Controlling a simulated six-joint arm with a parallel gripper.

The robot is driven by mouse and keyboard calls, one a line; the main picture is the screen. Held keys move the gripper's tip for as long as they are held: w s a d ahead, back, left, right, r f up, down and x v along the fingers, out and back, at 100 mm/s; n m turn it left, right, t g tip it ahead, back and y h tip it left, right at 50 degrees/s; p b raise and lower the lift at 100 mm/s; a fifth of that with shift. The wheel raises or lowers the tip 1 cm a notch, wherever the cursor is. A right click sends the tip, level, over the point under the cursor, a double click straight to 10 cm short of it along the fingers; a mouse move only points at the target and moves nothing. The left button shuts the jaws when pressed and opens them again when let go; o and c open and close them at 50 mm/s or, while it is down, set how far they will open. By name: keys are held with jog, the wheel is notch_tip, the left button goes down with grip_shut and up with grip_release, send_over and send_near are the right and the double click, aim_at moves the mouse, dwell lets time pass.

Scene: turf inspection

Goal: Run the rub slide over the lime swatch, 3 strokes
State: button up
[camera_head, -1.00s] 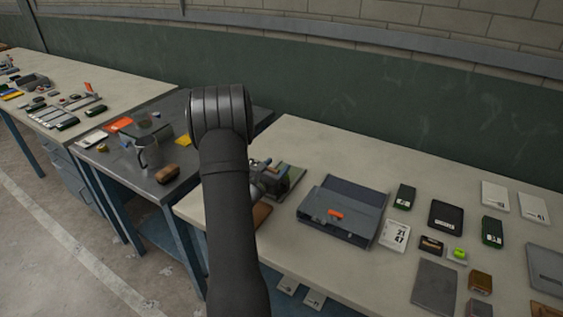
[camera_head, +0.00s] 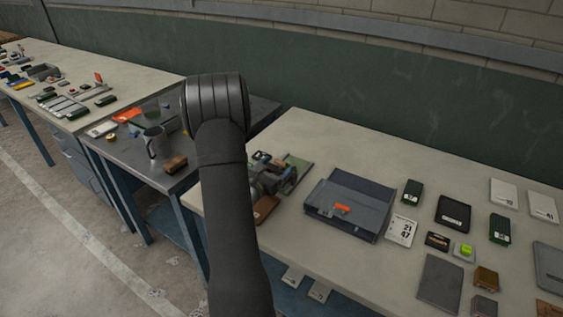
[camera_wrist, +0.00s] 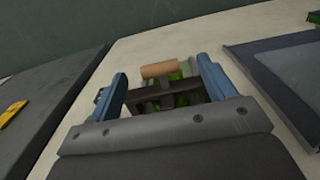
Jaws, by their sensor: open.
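My gripper (camera_wrist: 162,72) is open, its two blue fingers apart on either side of a tan cylinder. The tan cylinder (camera_wrist: 158,69) lies crosswise beyond a dark bar, and I cannot tell whether a finger touches it. It may be the rub slide's grip.
A grey-blue case (camera_head: 350,193) with an orange piece stands right of my gripper. A brown item (camera_head: 265,208) lies near the front edge. A dark bench (camera_head: 183,199) with a metal mug (camera_head: 155,142) adjoins left.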

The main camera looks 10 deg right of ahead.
aim_at(279, 163)
jog(key=v, duration=1.3)
jog(key=shift+s+a, duration=0.1)
jog(key=x, duration=1.7)
jog(key=shift+w+d, duration=0.25)
jog(key=shift+w, duration=0.05)
jog(key=shift+x, duration=1.05)
dwell(0.8)
dwell(1.7)
